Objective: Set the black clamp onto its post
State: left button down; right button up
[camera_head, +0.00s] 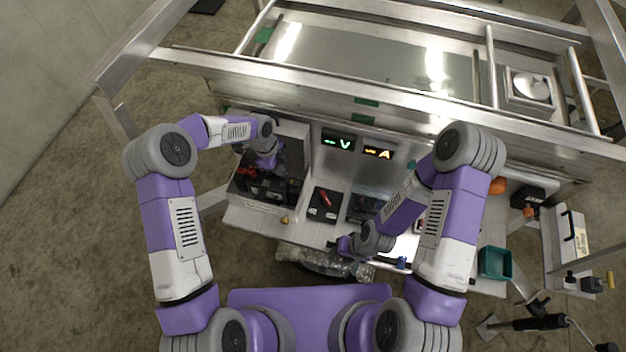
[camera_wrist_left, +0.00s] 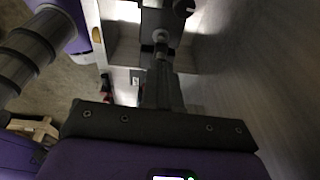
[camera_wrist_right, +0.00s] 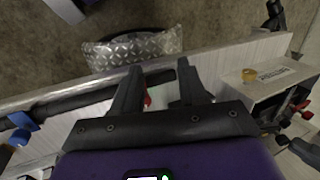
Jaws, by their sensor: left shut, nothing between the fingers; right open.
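My left gripper (camera_head: 263,168) reaches down over the grey open box at the left of the bench; in the left wrist view its fingers (camera_wrist_left: 161,55) are shut with nothing held. Dark parts (camera_head: 265,189) with a red piece (camera_head: 245,172) lie in that box. I cannot tell which of them is the black clamp or its post. My right gripper (camera_head: 334,244) is at the bench's front edge; in the right wrist view its fingers (camera_wrist_right: 158,70) are apart and empty. Red and black terminal parts (camera_wrist_right: 300,110) show at the right of that view.
A long black piece (camera_wrist_right: 75,100) with a blue end (camera_wrist_right: 20,121) lies along the front edge. Two lit displays, V (camera_head: 338,143) and A (camera_head: 378,153), stand at the back. A black tray (camera_head: 322,213) holds a red item. A teal bin (camera_head: 495,264) stands at right.

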pick_arm(q)
jog(key=shift+w+a+f, duration=0.1)
jog(key=shift+a+f, duration=0.1)
jog(key=shift+a, duration=0.05)
jog(key=shift+r, duration=0.25)
jog(key=shift+r+p, duration=0.3)
jog(key=shift+r, duration=0.4)
